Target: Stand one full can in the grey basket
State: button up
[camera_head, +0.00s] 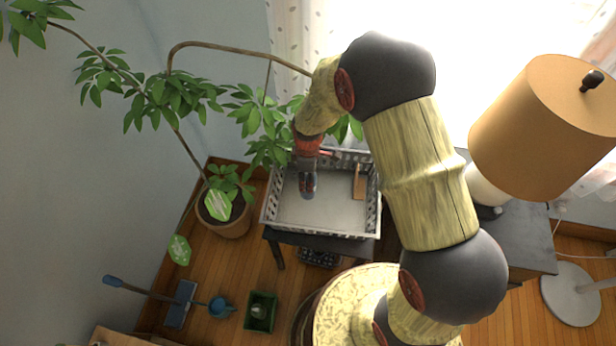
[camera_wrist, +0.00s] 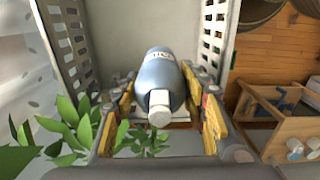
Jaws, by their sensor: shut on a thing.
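The grey basket (camera_head: 335,212) is a pale open box with slotted walls on a dark stand. My gripper (camera_head: 308,180) points down inside the basket's outline, left of its middle. It is shut on a blue-grey can (camera_head: 307,188) shaped like a bottle. In the wrist view the can (camera_wrist: 160,77) sits between the two fingers (camera_wrist: 163,110), its white cap facing the camera. The grey basket's slotted wall (camera_wrist: 62,40) shows beside it. The can looks roughly upright. I cannot tell whether its base touches the basket floor. I cannot see whether it is full.
A wooden-looking piece (camera_head: 359,184) is in the basket's right side. A potted plant (camera_head: 222,215) stands left, its leaves reaching near my gripper. A lamp (camera_head: 545,125) stands right. A wooden crate (camera_wrist: 285,120) with white-capped items shows in the wrist view. The basket floor's middle is clear.

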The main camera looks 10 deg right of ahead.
notch_tip(320, 180, down, 12)
jog(key=b, duration=0.8)
jog(key=shift+r, duration=0.15)
jog(key=shift+f, duration=0.4)
dwell(0.5)
jog(key=o, duration=1.4)
jog(key=shift+o, duration=0.3)
jog(key=shift+c, duration=1.1)
jog(key=shift+r, duration=0.1)
jog(key=shift+r+p, duration=1.1)
jog(key=shift+r, duration=0.35)
